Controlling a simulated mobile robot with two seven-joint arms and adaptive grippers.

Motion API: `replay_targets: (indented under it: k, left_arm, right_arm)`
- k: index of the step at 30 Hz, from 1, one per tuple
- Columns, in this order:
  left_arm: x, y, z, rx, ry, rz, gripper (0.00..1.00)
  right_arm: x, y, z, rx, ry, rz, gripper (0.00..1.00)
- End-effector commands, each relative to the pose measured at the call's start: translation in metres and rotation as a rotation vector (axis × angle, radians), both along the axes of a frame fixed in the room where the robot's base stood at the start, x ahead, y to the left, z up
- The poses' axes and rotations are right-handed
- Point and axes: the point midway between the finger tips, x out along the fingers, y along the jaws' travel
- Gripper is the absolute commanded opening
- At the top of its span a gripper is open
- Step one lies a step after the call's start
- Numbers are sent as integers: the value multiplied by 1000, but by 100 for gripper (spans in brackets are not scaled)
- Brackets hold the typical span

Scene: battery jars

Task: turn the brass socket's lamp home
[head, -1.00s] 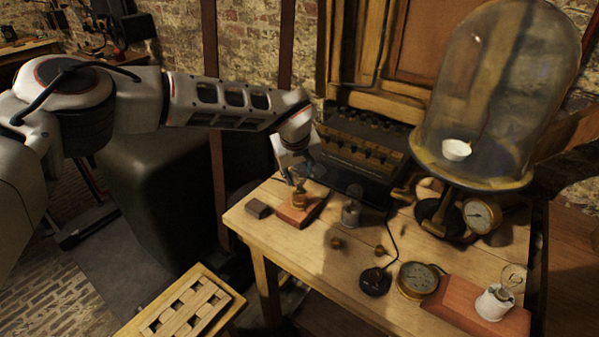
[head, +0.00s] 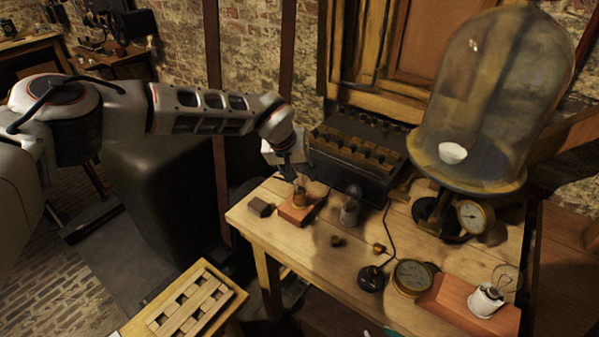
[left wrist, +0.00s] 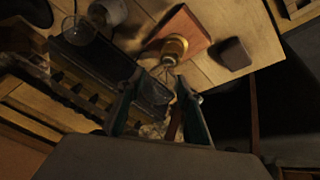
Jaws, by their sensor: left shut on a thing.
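The brass socket (head: 299,200) stands upright on a reddish wooden block (head: 293,215) near the table's left end. It also shows in the left wrist view (left wrist: 175,48). A clear glass lamp (left wrist: 155,90) is at the socket's mouth, its bulb between my left fingers. My left gripper (head: 294,178) is shut on this lamp, just above the socket; its two fingers show in the left wrist view (left wrist: 157,105). How deep the lamp sits in the socket cannot be told. A small teal tip at the head view's bottom edge may be my right gripper (head: 390,332); its jaws are hidden.
A dark small block (head: 260,207) lies left of the socket. A grey socket with glass (head: 349,213) stands to its right. Behind is a dark switch box (head: 355,155).

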Motion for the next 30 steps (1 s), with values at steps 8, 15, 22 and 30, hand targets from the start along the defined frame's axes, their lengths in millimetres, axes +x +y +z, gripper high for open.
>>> replay_targets:
  k: [8,15,22,30]
  left_arm:
    - [0,1,-1,1,1,2,55]
    - [0,0,0,0,1,3,55]
    - [-6,5,19,0,0,3,55]
    - [-21,14,55,0,0,3,55]
  right_arm:
    - [2,-1,2,0,-6,0,40]
    - [12,-5,13,-3,-34,-5,40]
    - [15,-6,18,-4,-44,-6,40]
    - [15,-6,18,-4,-44,-7,40]
